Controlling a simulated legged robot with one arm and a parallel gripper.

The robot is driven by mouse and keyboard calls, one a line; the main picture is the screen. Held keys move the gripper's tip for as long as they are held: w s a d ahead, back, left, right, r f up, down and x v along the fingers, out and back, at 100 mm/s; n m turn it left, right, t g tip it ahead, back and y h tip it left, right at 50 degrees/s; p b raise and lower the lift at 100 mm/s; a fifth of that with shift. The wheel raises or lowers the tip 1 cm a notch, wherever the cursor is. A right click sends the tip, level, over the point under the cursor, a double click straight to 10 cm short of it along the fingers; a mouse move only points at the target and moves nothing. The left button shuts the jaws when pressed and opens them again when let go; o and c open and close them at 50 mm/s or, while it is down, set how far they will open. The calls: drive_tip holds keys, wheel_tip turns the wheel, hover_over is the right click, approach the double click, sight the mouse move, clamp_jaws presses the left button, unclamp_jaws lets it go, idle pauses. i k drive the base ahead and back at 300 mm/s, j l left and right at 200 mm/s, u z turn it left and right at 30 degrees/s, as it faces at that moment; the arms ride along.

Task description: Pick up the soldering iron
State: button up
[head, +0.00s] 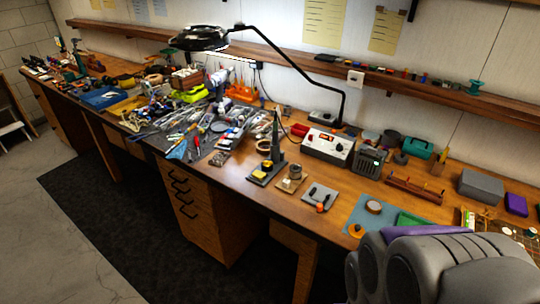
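The soldering iron (275,132) appears to be the slim dark tool standing upright in a stand on the wooden workbench. The stand's dark base (266,174) holds a yellow sponge (267,166). The iron is small in the picture, so I cannot tell its handle from its holder. Grey rounded parts of my own arm fill the lower right corner, well apart from the iron and nearer to me. My gripper's fingers do not show.
A white soldering station (328,146) stands right of the iron. Scattered tools crowd the bench to its left. A black lamp (201,39) arches above the bench. Small holders (291,180) sit near the front edge. Drawers (205,206) are below; the dark floor mat is clear.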

sight(275, 142)
drive_tip(key=i+j, duration=0.2)
drive_tip(key=j, duration=0.15)
drive_tip(key=i+j, duration=0.2)
drive_tip(key=j, duration=0.15)
drive_tip(key=i+j, duration=0.2)
drive_tip(key=j, duration=0.15)
drive_tip(key=i+j+z, duration=0.1)
drive_tip(key=z, duration=0.3)
drive_tip(key=j+z, duration=0.2)
drive_tip(key=z, duration=0.2)
drive_tip(key=j+z, duration=0.15)
drive_tip(key=z, duration=0.25)
drive_tip(key=j+z, duration=0.2)
drive_tip(key=z, duration=0.2)
drive_tip(key=i, duration=0.05)
